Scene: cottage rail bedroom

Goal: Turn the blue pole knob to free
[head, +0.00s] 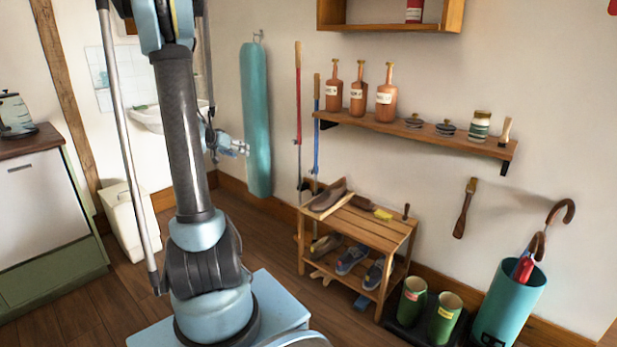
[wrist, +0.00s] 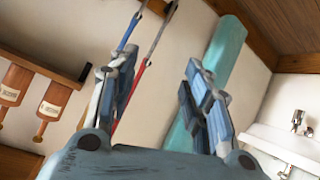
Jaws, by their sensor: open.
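The blue pole (head: 316,125) stands against the wall at the shelf's left end, with a red pole (head: 298,90) left of it. In the wrist view the blue pole (wrist: 130,30) runs behind my left finger, and the red pole (wrist: 145,62) shows just right of it. I cannot make out the knob in either view. My gripper (head: 238,148) is in front of the hanging teal bag and left of the poles.
A wooden shelf (head: 420,136) holds bottles and jars. A slatted shoe rack (head: 372,235) stands below the poles. A teal umbrella stand (head: 508,305) is at the lower right. A sink (head: 160,118) is behind my arm.

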